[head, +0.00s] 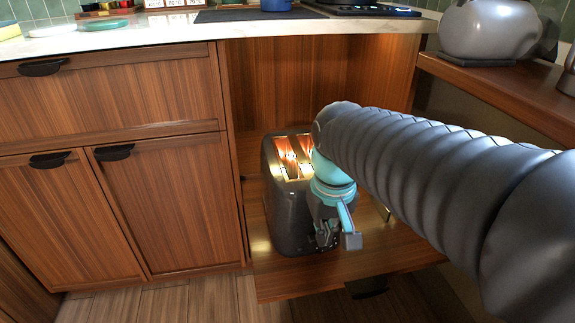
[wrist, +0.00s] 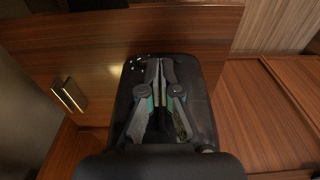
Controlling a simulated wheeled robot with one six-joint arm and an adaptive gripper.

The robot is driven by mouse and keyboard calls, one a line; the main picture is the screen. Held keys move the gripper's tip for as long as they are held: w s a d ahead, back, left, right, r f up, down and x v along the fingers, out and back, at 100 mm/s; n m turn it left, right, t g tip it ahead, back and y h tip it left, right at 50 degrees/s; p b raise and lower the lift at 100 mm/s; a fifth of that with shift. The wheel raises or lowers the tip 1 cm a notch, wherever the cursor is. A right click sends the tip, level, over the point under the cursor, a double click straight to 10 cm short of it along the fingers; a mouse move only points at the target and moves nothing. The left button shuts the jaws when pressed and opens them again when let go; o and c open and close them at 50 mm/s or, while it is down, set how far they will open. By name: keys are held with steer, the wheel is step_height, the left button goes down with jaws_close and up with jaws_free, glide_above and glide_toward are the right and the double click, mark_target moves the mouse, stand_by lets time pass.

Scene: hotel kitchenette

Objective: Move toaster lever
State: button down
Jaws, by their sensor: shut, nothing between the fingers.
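The dark grey two-slot toaster (head: 283,215) stands upright on a wooden pull-out shelf, with its slots glowing orange. My gripper (head: 327,240) is low at the toaster's near right end, fingers pointing down. In the wrist view the closed fingertips (wrist: 158,66) lie in front of the dark toaster (wrist: 203,100). The fingers are together with nothing between them. I cannot tell whether they touch the toaster. The lever cannot be made out; the gripper covers part of that end. Small pale marks show beside the fingers in the wrist view.
The wooden shelf (head: 285,277) has bare board in front of the toaster. Wooden cabinets (head: 170,205) stand at the left, and a side counter with a grey kettle-like appliance (head: 490,30) is at the upper right. A metal handle (wrist: 70,95) shows at the left in the wrist view.

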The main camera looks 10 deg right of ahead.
step_height(320, 180, up, 12)
steer(key=s, duration=0.1)
steer(key=shift+f, duration=0.2)
stand_by(0.3)
steer(key=s+t+p, duration=0.1)
steer(key=p, duration=0.2)
steer(key=s+f+t+p, duration=0.1)
steer(key=s+t+p, duration=0.1)
steer(key=p, duration=0.1)
steer(key=s+f+t+p, duration=0.1)
steer(key=p, duration=0.2)
steer(key=shift+s+f+p, duration=0.15)
steer(key=shift+s+p, duration=0.15)
steer(key=c, duration=1.5)
jaws_free()
steer(key=shift+r, duration=0.25)
steer(key=shift+c, duration=0.2)
steer(key=o, duration=0.4)
steer(key=shift+d+f, duration=0.1)
